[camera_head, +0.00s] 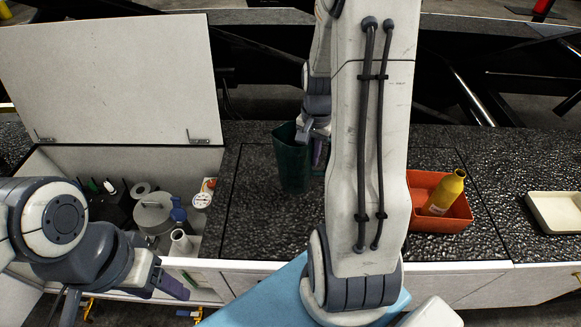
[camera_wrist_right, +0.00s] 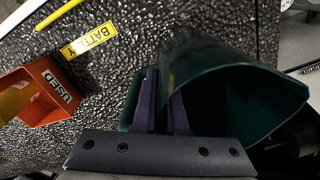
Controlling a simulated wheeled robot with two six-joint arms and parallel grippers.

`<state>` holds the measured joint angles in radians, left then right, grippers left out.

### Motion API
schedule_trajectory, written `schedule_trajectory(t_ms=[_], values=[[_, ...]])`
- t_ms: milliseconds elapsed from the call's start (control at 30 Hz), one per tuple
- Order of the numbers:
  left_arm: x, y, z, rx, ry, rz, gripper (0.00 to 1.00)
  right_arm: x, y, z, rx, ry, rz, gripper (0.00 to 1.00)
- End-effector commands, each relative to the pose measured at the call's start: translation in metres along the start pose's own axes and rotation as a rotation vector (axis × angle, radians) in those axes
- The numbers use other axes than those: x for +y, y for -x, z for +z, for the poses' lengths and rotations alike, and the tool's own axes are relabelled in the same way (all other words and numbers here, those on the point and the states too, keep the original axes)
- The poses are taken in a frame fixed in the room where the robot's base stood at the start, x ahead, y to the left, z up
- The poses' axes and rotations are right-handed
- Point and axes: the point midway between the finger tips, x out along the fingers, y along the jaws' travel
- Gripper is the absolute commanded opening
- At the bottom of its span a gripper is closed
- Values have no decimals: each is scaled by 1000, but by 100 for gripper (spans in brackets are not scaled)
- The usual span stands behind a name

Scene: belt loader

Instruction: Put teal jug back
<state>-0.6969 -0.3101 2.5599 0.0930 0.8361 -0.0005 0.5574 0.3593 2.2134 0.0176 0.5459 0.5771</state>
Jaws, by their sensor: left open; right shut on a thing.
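The teal jug (camera_head: 293,160) is dark, open-topped and roughly upright at the middle of the dark speckled counter. In the right wrist view the jug (camera_wrist_right: 235,100) fills the right side, its open mouth toward the camera. My right gripper (camera_head: 317,150) is on the jug's right side in the head view. In the right wrist view the purple fingers of my right gripper (camera_wrist_right: 163,90) are shut on the jug's handle side. I cannot tell whether its base touches the counter. My left gripper (camera_head: 168,282) is open and empty at the lower left, in front of the open bin.
A red tray (camera_head: 445,222) holds a yellow bottle (camera_head: 443,195). A cream tray (camera_head: 556,212) sits far right. My right arm hides the counter's middle.

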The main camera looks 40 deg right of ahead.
Motion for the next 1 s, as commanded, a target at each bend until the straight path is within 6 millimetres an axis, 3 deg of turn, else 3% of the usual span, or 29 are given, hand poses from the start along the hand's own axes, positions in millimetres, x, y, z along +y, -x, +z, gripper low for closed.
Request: schedule_trajectory(t_ms=[100, 300, 433, 700, 1000], values=[[1, 10, -1, 0, 1, 0, 62, -28, -15, -3, -3, 7, 2, 0], [1, 15, -1, 0, 1, 0, 62, -57, -34, -8, 1, 6, 0, 0], [1, 17, -1, 0, 1, 0, 62, -61, -41, -8, 0, 4, 0, 0], [2, 26, -1, 0, 2, 0, 62, -60, -75, -8, 0, 5, 0, 0], [2, 25, -1, 0, 2, 0, 62, -60, -78, -8, 2, 5, -2, 0]])
